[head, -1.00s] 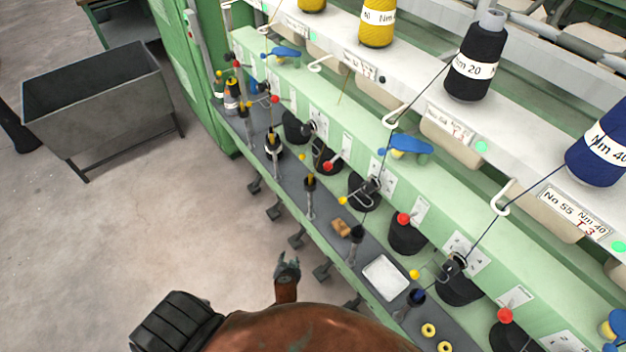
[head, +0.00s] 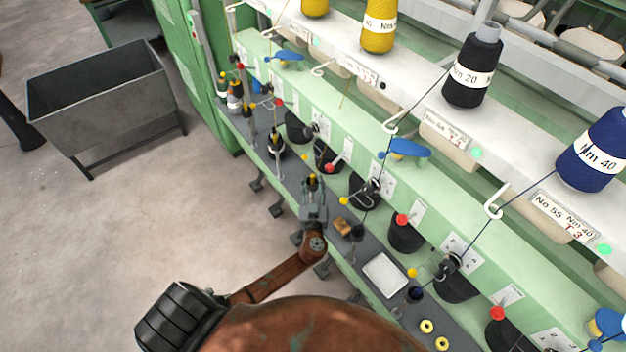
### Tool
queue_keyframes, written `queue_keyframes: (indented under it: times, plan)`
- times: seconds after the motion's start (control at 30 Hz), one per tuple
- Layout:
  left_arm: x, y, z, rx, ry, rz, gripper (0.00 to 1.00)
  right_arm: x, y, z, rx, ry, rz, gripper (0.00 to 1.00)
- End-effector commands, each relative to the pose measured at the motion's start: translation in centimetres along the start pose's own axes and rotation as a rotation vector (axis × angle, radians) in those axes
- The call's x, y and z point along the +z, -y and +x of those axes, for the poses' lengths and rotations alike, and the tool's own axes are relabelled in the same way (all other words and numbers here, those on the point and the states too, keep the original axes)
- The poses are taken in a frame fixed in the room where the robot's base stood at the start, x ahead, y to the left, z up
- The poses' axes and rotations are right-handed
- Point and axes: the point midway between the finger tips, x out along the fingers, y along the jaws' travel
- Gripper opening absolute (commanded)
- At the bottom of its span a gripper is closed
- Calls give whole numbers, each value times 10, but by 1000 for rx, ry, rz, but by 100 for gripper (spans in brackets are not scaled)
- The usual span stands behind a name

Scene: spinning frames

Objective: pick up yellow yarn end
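A thin yellow yarn end (head: 344,93) hangs down in front of the green panel below the yellow cones; it is faint and its exact tip is hard to make out. Two yellow cones (head: 379,27) (head: 315,7) stand on the white shelf above it. My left gripper (head: 313,194) is over the grey ledge, below and left of the hanging yarn and apart from it. It overlaps a yellow-topped spindle (head: 312,179) in the picture. Whether its fingers are open or shut, or touch the spindle, I cannot tell. My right gripper is not in view.
A black cone (head: 472,70) and a blue cone (head: 597,150) stand farther right, their threads running down to the spindles. The ledge holds a white tray (head: 385,275), a small brown block (head: 341,225) and yellow rings (head: 427,327). A grey metal bin (head: 100,95) stands left on open floor.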

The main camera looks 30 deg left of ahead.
Motion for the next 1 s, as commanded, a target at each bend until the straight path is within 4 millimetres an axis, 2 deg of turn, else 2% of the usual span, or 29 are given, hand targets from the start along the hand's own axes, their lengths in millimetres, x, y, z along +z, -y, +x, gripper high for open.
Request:
queue_keyframes:
  times: [0.03,0.17,0.43,0.87,1.0]
  plan:
    - [-3,-1,8,1,-2,2,33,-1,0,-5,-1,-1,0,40]
    - [-1,-1,20,2,0,1,33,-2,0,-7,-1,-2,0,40]
    - [1,0,22,1,2,0,33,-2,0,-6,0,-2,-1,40]
    - [1,0,22,1,2,0,3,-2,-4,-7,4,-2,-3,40]
    - [1,0,22,1,2,0,0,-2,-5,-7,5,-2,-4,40]
